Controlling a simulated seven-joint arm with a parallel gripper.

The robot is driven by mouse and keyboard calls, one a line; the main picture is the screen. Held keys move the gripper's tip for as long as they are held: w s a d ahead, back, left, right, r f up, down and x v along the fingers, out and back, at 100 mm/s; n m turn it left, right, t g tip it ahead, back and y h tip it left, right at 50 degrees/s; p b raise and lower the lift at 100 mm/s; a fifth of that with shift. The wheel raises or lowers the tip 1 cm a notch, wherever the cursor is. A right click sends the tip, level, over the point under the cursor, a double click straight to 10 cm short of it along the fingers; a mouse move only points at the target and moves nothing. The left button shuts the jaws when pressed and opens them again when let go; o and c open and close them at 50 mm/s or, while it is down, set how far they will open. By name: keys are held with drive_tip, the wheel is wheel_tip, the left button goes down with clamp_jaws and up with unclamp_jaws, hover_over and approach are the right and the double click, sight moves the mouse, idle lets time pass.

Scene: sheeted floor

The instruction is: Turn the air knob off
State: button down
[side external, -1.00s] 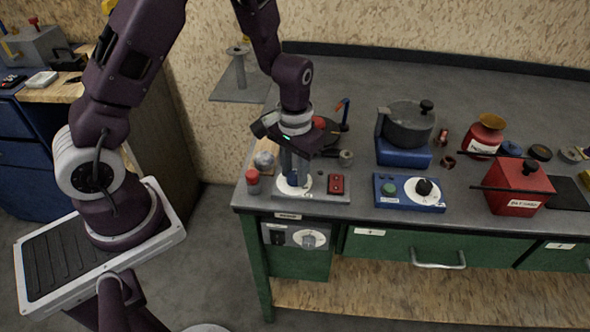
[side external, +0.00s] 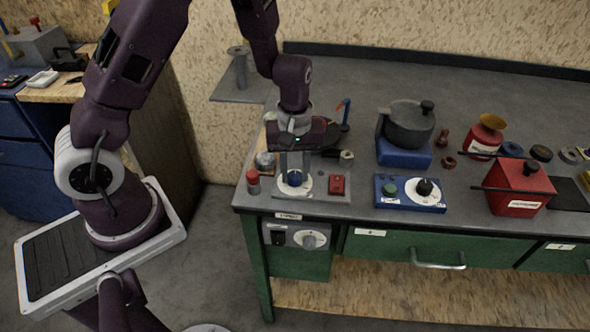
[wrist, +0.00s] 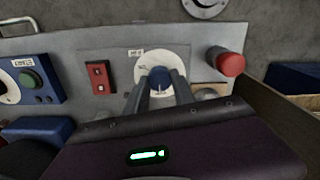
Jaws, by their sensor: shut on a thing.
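A blue knob on a white round dial (side external: 284,187) sits on a grey plate at the left front of the bench. My gripper (side external: 296,178) points down over it, with its fingers shut on the blue knob (side external: 295,178). In the wrist view the blue knob (wrist: 159,78) shows between the two fingertips (wrist: 162,87), in front of the white dial (wrist: 150,66). The dial's markings are too small to read.
A red switch (side external: 337,184) is just right of the dial, and a red-capped button (side external: 253,181) is to its left. A blue control box (side external: 409,193) stands farther right. A pot (side external: 408,125) and a red box (side external: 518,187) lie beyond.

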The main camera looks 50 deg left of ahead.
sight(295, 175)
drive_tip(key=shift+n, duration=0.3)
idle(0.4)
drive_tip(key=c, duration=1.1)
unclamp_jaws()
drive_tip(key=shift+o, duration=0.2)
wheel_tip(295, 175, up, 8)
drive_tip(key=shift+f, duration=0.25)
drive_tip(key=s+d+r+m+t+h, duration=0.25)
drive_tip(key=s+r+m, duration=0.3)
drive_tip(key=r, duration=0.65)
drive_tip(key=s+r+m+t+y, duration=0.1)
drive_tip(key=s+r+m, duration=0.1)
drive_tip(key=s, duration=0.4)
drive_tip(key=s+r+m+t+y, duration=0.1)
drive_tip(key=s+r+m+t, duration=0.1)
drive_tip(key=s, duration=0.5)
drive_tip(key=shift+s+a+r+m, duration=0.3)
drive_tip(key=shift+r+m, duration=0.5)
drive_tip(key=shift+m, duration=0.35)
